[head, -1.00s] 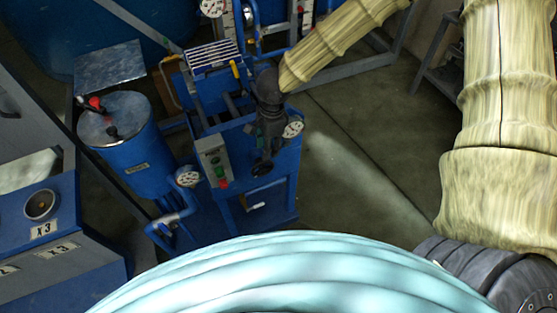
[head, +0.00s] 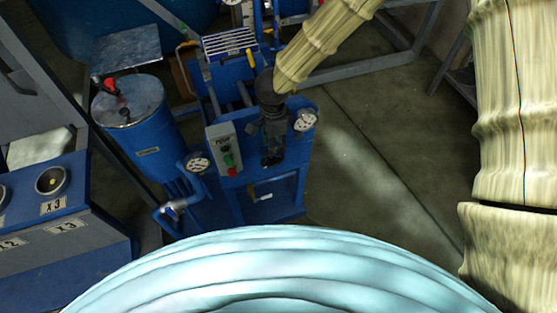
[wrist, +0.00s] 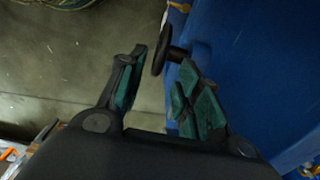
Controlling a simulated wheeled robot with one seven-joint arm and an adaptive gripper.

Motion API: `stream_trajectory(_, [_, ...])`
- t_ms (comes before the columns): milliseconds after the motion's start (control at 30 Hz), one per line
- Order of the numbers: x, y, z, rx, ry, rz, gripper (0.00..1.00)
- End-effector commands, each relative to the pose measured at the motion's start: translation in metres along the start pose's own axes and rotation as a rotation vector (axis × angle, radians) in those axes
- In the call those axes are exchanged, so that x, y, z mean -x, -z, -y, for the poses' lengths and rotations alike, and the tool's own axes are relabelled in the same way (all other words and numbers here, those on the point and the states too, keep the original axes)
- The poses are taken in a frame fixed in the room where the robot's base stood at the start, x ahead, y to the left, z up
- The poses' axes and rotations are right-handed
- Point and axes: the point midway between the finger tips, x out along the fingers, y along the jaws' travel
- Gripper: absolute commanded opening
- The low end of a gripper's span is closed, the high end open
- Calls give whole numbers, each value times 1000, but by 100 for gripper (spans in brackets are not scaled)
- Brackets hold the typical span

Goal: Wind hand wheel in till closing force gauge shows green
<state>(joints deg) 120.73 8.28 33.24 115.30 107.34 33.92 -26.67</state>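A black hand wheel (wrist: 160,52) stands out on a short shaft from a blue panel (wrist: 245,70) in the wrist view. My gripper (wrist: 164,60) is open, its dark fingers with green pads apart. The wheel's rim shows between and just beyond the fingertips; I cannot tell whether they touch it. In the head view my gripper (head: 272,157) points down at the front of the blue machine (head: 285,195) and hides most of the wheel. A round white gauge (head: 305,120) sits right of my gripper. Its needle and colours are too small to read.
A grey switch box (head: 222,150) with red and green buttons and a second gauge (head: 198,163) are left of my gripper. A blue drum (head: 140,125) stands further left. Floor (head: 375,150) right of the machine is clear.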

Motion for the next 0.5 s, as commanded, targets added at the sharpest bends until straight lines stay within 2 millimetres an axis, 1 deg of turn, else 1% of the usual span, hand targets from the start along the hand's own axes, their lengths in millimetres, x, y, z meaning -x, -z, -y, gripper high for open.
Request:
stream_trajectory(300, [-46, 1, -2, 1, -3, -2, 34])
stream_trajectory(500, [-74, 1, -1, 1, -1, -1, 34])
